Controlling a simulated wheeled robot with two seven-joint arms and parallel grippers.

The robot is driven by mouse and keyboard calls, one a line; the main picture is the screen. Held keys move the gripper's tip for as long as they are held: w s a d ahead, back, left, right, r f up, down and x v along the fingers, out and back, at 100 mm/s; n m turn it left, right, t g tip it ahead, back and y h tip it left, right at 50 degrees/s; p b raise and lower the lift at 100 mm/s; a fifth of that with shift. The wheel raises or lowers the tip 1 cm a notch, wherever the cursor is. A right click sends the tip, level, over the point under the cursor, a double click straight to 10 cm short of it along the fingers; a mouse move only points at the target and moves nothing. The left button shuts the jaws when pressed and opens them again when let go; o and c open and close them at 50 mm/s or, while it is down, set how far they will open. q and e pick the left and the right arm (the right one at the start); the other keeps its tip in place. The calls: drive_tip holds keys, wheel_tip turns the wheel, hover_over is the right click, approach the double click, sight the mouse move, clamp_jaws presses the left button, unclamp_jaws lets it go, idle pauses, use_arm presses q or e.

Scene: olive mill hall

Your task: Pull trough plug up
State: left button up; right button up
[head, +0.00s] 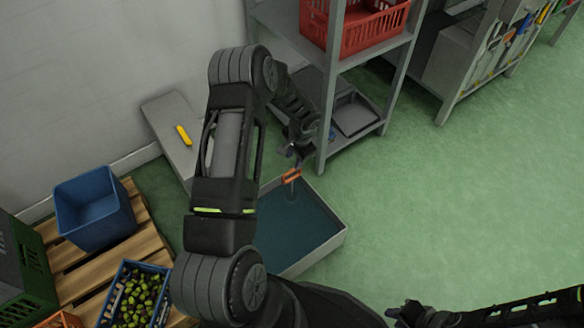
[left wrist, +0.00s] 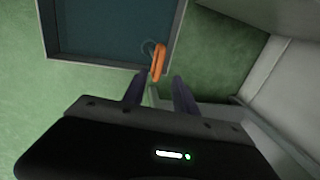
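The trough (head: 336,240) is a shallow grey box on the floor with a dark blue-teal inside, partly hidden by my left arm. The orange plug handle (head: 291,176) shows near its far corner, with a faint ring just below it. My left gripper (head: 298,153) is just beyond the handle in the head view. In the left wrist view, its two fingers (left wrist: 159,84) stand apart, and the orange handle (left wrist: 159,62) lies just past the fingertips, in line with the gap. I see no grip on it. My right gripper (head: 412,314) is at the bottom edge, its fingers unclear.
A grey shelf (head: 327,115) with a red crate (head: 375,28) stands close behind the trough. A grey box with a yellow item (head: 184,135) is left of my arm. A pallet with a blue bin (head: 93,215) and an olive crate (head: 110,300) is at left. Green floor is clear right.

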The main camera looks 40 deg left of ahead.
sight(291, 171)
use_arm(q)
drive_tip(key=f+b, duration=0.1)
drive_tip(key=f, duration=0.2)
drive_tip(key=a+f+b, duration=0.1)
drive_tip(key=f, duration=0.3)
drive_tip(key=shift+w+a+f, duration=0.2)
drive_tip(key=shift+c, duration=0.2)
clamp_jaws()
idle(1.0)
